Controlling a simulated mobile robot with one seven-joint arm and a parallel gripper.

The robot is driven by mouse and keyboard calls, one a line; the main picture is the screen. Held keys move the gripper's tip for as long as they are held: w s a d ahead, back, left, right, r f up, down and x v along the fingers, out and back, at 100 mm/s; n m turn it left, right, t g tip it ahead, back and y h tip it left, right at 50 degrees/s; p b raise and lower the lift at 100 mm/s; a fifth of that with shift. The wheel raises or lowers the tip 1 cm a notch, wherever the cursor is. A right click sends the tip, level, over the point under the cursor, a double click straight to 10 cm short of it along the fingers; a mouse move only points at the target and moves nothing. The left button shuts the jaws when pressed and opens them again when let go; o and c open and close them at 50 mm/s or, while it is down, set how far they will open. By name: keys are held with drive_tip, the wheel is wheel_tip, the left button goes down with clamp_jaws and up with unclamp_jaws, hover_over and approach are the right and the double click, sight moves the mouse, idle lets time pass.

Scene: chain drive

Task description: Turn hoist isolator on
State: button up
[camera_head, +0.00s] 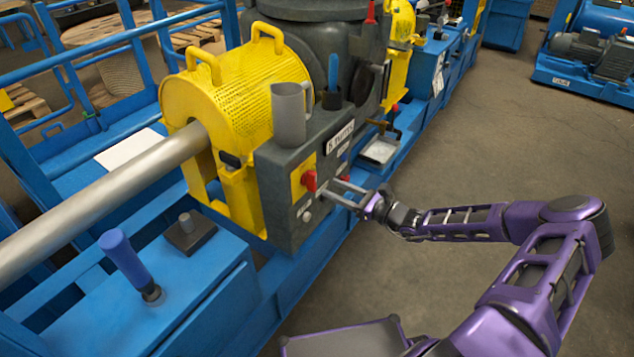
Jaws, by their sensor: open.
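A grey control box (280,206) stands on the blue machine frame. Its front has a yellow plate (299,186) with a red rotary switch (310,181), probably the hoist isolator; its label is too small to read. Light round buttons (306,216) sit below the plate. My gripper (328,192) is open just right of the red switch, its two fingers pointing left toward the box front. I cannot tell whether a finger touches the box. Another red knob (345,180) shows behind the fingers and is partly hidden.
A yellow perforated guard (245,95) and a steel shaft (100,205) lie left of the box. A grey cup (289,115) is on its top. A blue-handled lever (125,258) stands at front left. A small tray (380,150) juts out behind.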

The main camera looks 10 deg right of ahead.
sight(316, 181)
drive_tip(key=x, duration=0.6)
drive_tip(key=shift+w+a+f, duration=0.1)
drive_tip(key=shift+w+a, duration=0.05)
drive_tip(key=shift+a, duration=0.05)
clamp_jaws()
